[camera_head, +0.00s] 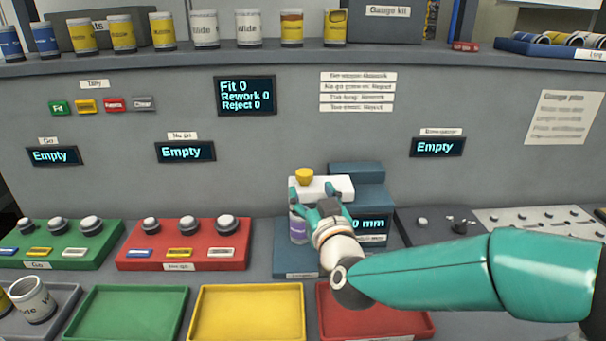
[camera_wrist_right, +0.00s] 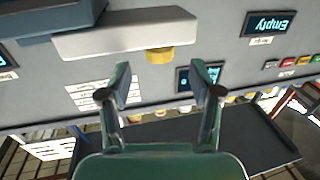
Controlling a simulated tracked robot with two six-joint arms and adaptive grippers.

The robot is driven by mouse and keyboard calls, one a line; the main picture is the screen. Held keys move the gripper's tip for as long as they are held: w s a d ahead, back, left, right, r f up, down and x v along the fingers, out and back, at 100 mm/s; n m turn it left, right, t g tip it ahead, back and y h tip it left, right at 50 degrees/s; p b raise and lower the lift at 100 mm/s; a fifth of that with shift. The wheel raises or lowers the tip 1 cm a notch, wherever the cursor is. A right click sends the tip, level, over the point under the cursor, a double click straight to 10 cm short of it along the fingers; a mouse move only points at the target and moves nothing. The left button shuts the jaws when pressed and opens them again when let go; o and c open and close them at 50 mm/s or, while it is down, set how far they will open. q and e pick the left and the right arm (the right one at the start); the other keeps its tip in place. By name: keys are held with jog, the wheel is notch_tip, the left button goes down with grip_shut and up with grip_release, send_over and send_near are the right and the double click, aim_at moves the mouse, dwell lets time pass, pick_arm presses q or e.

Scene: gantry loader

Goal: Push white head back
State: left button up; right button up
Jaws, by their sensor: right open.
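The white head (camera_head: 335,187) is a pale block on the blue gauge stand (camera_head: 357,172), with a yellow knob (camera_head: 304,176) at its left end. In the right wrist view the white head (camera_wrist_right: 125,36) and its yellow knob (camera_wrist_right: 160,55) lie beyond my fingertips. My right gripper (camera_head: 316,207) is open, just in front of and below the head; contact cannot be told. In the wrist view the gripper (camera_wrist_right: 161,82) has nothing between its fingers. A white and purple can (camera_head: 298,228) stands under the head's left end, partly hidden by a finger. My left gripper is not in view.
A green block (camera_head: 70,257) and a red block (camera_head: 182,258) with knobs stand left. Green (camera_head: 128,315), yellow (camera_head: 251,313) and red (camera_head: 372,325) trays lie in front. A shelf (camera_head: 270,58) with several cans runs along the back. My right arm covers the right foreground.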

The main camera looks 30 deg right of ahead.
aim_at(306, 181)
jog(key=x, duration=0.7)
jog(key=shift+p, duration=0.4)
grip_shut()
